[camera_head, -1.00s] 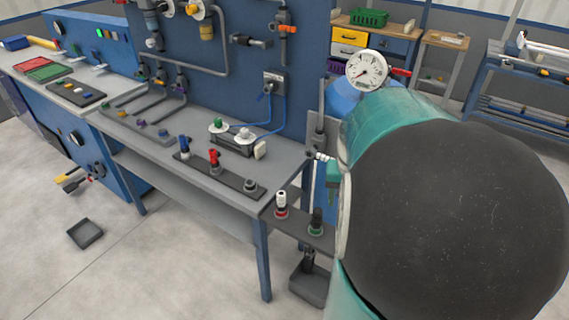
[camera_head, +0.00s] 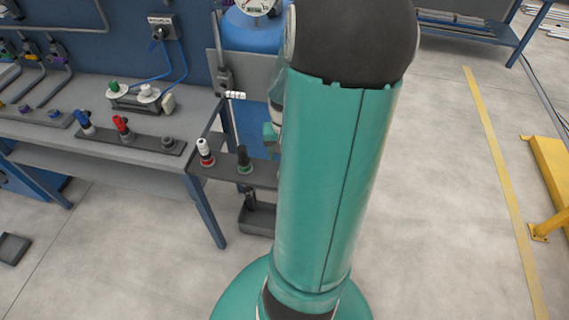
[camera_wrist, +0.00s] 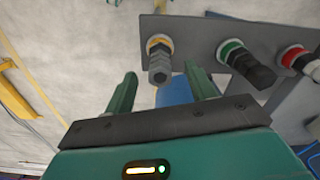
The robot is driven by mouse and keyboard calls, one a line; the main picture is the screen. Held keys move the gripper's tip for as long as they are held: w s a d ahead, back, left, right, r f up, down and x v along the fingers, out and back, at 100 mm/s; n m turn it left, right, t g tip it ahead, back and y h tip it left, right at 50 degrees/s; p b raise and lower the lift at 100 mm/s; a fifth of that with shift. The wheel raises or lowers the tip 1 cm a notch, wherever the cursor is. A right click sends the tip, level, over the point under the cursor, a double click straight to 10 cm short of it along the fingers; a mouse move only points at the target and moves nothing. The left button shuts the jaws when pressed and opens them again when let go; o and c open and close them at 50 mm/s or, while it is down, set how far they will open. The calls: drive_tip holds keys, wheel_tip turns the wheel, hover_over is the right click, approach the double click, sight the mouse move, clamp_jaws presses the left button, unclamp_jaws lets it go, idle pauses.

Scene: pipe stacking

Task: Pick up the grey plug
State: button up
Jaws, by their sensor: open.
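The grey plug (camera_wrist: 159,65) sits in a yellow-ringed socket on a dark plate (camera_wrist: 193,38) in the wrist view. My gripper (camera_wrist: 161,73) is open, with one green finger to each side of the plug's free end in the picture. I cannot tell whether the fingers touch it. The grey plug is not seen in the head view, where my arm covers that part of the scene.
On the same plate are a black plug (camera_wrist: 247,64) in a green ring and a white plug (camera_wrist: 312,68) in a red ring. They also show in the head view, black (camera_head: 244,160) and white (camera_head: 205,152).

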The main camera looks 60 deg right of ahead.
wheel_tip(320, 180, down, 4)
drive_tip(key=shift+a+f, duration=0.1)
drive_tip(key=shift+a, duration=0.05)
clamp_jaws()
idle(0.4)
drive_tip(key=shift+r, duration=0.75)
drive_tip(key=s+d+r, duration=0.3)
drive_tip(key=s+r, duration=0.8)
drive_tip(key=s, duration=0.2)
drive_tip(key=shift+s+d+r, duration=0.3)
drive_tip(key=shift+d, duration=0.05)
